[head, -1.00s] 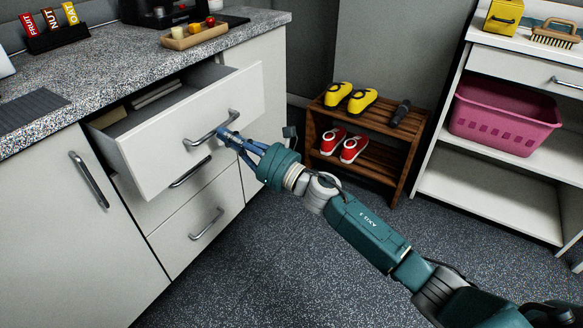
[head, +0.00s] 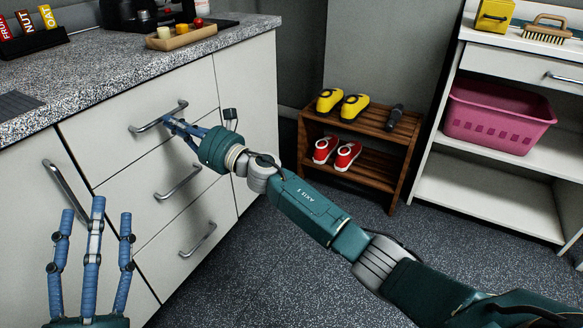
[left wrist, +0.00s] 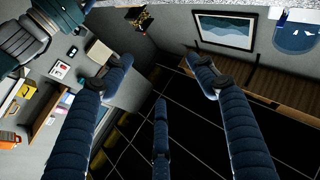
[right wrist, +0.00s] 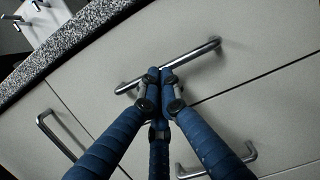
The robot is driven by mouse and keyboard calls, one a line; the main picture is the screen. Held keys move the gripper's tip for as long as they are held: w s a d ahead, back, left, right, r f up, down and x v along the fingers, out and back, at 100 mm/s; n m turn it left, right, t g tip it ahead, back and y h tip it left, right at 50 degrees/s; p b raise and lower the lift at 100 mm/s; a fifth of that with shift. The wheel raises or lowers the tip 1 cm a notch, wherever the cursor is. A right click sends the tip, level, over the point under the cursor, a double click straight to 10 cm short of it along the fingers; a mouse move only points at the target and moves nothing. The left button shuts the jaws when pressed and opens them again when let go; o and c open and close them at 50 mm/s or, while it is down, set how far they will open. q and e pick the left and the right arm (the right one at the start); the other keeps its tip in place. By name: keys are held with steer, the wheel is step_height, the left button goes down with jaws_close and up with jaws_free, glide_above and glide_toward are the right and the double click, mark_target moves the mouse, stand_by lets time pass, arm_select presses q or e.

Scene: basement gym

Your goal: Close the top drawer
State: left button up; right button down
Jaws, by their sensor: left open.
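The top drawer (head: 110,115) is white with a metal bar handle (head: 145,127), below the speckled counter. Its front looks flush with the cabinet in the head view. My right gripper (head: 168,123) is at the handle with its fingers drawn together. In the right wrist view the fingertips (right wrist: 158,75) meet at the bar handle (right wrist: 195,54), covering part of it; I cannot tell whether they grip it. My left gripper (head: 92,212) is open and empty, fingers up, in front of the cabinet door at lower left. Its spread fingers also show in the left wrist view (left wrist: 160,80).
Two lower drawers with handles (head: 178,183) sit below. The counter (head: 100,75) holds a small wooden tray (head: 180,38) and a dark appliance. A wooden shoe rack (head: 372,130) and white shelving with a pink basket (head: 497,115) stand right. The floor between is clear.

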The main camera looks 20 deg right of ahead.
arm_select(q)
steer(key=shift+s+r+t, duration=0.3)
steer(key=shift+r+t, duration=0.05)
steer(key=shift+r, duration=0.25)
steer(key=shift+s+r+t, duration=0.25)
steer(key=shift+r+t, duration=0.1)
steer(key=shift+r, duration=0.2)
arm_select(e)
steer(key=shift+w+a+r, duration=0.15)
steer(key=shift+w+r, duration=0.1)
steer(key=shift+w, duration=0.05)
steer(key=shift+r, duration=0.1)
